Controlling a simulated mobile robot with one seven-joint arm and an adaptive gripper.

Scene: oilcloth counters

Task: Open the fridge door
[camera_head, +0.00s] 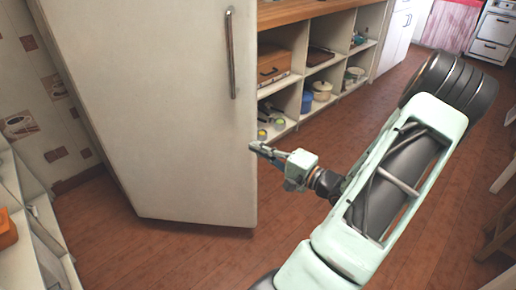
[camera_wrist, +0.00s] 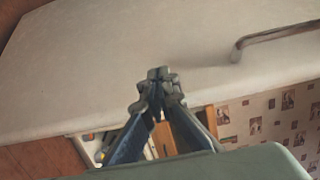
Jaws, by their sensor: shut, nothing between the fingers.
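The white fridge (camera_head: 150,110) stands upright at the left of the head view, and I see no gap at its door. Its metal handle (camera_head: 231,55) is a vertical bar near the door's right edge. In the wrist view the door (camera_wrist: 110,50) fills the upper part, with the handle (camera_wrist: 275,36) at upper right. My gripper (camera_head: 253,147) is shut and empty beside the door's right edge, below the handle and apart from it. In the wrist view its fingertips (camera_wrist: 160,75) overlap the door near its edge; whether they touch it I cannot tell.
Open shelves (camera_head: 325,70) with a wooden box (camera_head: 274,66), a blue pot (camera_head: 306,102) and a pale pot (camera_head: 322,90) stand right of the fridge. A white shelf unit (camera_head: 45,235) is at lower left. The wooden floor (camera_head: 150,255) in front of the fridge is clear.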

